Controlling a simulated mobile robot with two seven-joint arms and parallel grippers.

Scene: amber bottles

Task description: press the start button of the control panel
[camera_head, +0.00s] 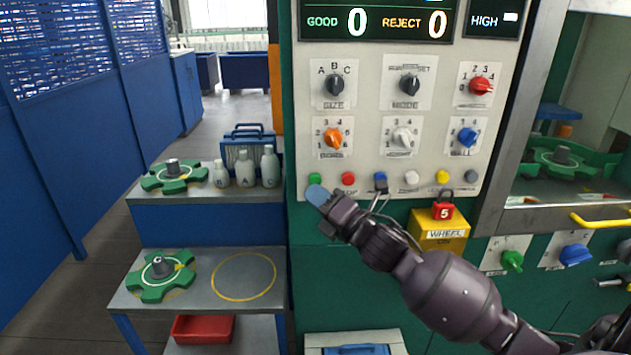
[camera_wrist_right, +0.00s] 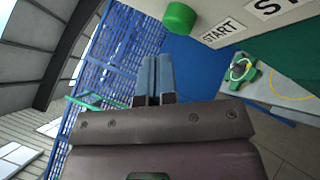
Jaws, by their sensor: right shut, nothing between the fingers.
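The control panel (camera_head: 375,110) is a pale board with dials and a bottom row of coloured buttons. The green start button (camera_head: 315,179) is at the left end of that row. It also shows in the right wrist view as a green cylinder (camera_wrist_right: 180,17) beside a START label (camera_wrist_right: 222,33). My right gripper (camera_head: 317,194) is shut and empty, its blue fingertips just below the green button in the head view and partly hiding the label there. In the wrist view the fingertips (camera_wrist_right: 155,62) are apart from the button. My left gripper is not in view.
A red button (camera_head: 348,179) is right of the green one, with several others along the row. A yellow box (camera_head: 438,230) with a red padlock (camera_head: 443,211) sits below the panel. Shelves with green wheels and white bottles (camera_head: 245,169) stand to the left.

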